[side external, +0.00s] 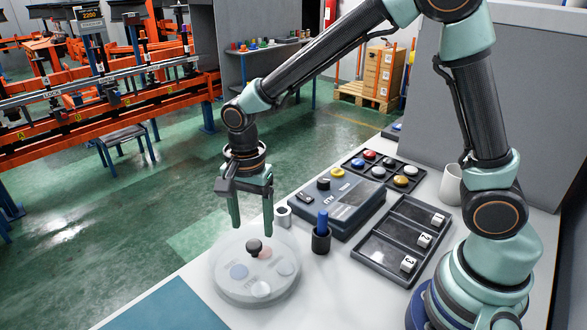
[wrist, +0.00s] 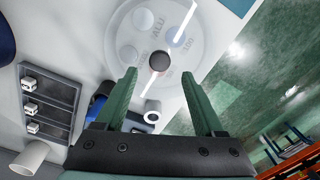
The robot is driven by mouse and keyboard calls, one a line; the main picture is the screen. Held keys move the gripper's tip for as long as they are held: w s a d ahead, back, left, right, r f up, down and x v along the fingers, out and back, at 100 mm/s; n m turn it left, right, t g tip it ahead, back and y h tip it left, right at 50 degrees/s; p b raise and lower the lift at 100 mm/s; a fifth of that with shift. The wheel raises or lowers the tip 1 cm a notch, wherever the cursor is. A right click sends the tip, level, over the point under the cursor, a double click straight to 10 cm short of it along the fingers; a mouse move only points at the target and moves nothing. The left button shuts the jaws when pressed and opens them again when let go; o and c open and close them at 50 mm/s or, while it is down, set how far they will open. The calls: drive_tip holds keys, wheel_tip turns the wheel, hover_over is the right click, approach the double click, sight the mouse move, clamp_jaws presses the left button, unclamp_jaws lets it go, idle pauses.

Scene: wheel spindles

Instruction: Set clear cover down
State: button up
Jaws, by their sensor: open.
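The clear cover (side external: 228,293) is a round, see-through disc with a dark knob (side external: 254,246) at its centre. It lies flat near the table's front edge, over pale round spots in blue-grey, pink and white. Whether it rests fully on the piece below cannot be told. My gripper (side external: 254,234) is open and points down over the cover, its fingertips on either side of and slightly above the knob, apart from it. In the wrist view the cover (wrist: 122,35) shows beyond the fingers, with its knob (wrist: 159,61) between the tips and clear of both.
A blue marker in a dark cup (side external: 321,240) and a small white ring (side external: 283,216) stand close right of the cover. Behind are a dark device (side external: 340,208), a tray of coloured caps (side external: 383,168), a numbered tray (side external: 392,252) and a white mug (side external: 451,186).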

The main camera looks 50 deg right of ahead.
wheel_tip(320, 180, up, 7)
drive_tip(key=s+d+r+n+t, duration=0.2)
drive_tip(key=s+d+r+n, duration=0.1)
drive_tip(key=d+n, duration=0.3)
drive_tip(key=s+d+r+n+t, duration=0.3)
drive_tip(key=s+d+r+n, duration=0.1)
drive_tip(key=s+d+n, duration=0.2)
drive_tip(key=shift+d+n+t, duration=0.3)
drive_tip(key=shift+d+n, duration=0.35)
drive_tip(key=shift+n, duration=0.05)
idle(0.7)
